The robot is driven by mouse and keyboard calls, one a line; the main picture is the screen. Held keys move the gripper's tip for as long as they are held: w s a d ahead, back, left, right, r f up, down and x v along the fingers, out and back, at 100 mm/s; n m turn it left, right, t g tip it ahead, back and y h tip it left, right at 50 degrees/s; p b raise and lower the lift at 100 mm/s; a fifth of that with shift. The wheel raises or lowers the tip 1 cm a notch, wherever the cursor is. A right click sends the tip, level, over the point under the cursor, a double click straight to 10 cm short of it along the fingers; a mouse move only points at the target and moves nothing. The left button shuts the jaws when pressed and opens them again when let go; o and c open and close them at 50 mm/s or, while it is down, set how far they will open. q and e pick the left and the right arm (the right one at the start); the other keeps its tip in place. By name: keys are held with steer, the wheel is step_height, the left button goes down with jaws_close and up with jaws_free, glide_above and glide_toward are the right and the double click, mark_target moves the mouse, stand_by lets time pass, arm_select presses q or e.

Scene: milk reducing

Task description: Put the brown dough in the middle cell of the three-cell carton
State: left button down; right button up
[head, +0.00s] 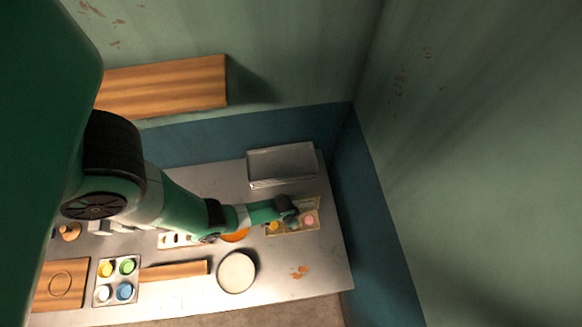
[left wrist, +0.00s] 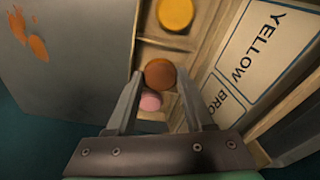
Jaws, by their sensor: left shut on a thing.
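The brown dough (left wrist: 160,75) is a round piece between the fingertips of my left gripper (left wrist: 160,82), which is shut on it over the open carton (left wrist: 207,35). In the left wrist view the brown dough overlaps the pink dough (left wrist: 150,101), which lies in one end cell. The yellow dough (left wrist: 175,14) lies in the other end cell. The carton's label card (left wrist: 262,45) reads "YELLOW" and part of "BRO". In the head view my left gripper (head: 287,210) covers the carton's (head: 312,204) middle and hides the brown dough. My right gripper is not in view.
A grey metal tray (head: 281,165) stands behind the carton. A round pale plate (head: 237,272), a wooden bar (head: 174,271) and a tray of coloured cups (head: 116,280) are nearer the front. Orange smears (head: 300,272) mark the otherwise clear tabletop in front of the carton.

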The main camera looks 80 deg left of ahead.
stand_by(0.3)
arm_select(q)
steer(key=shift+c, duration=1)
jaws_free()
steer(key=shift+d, duration=0.1)
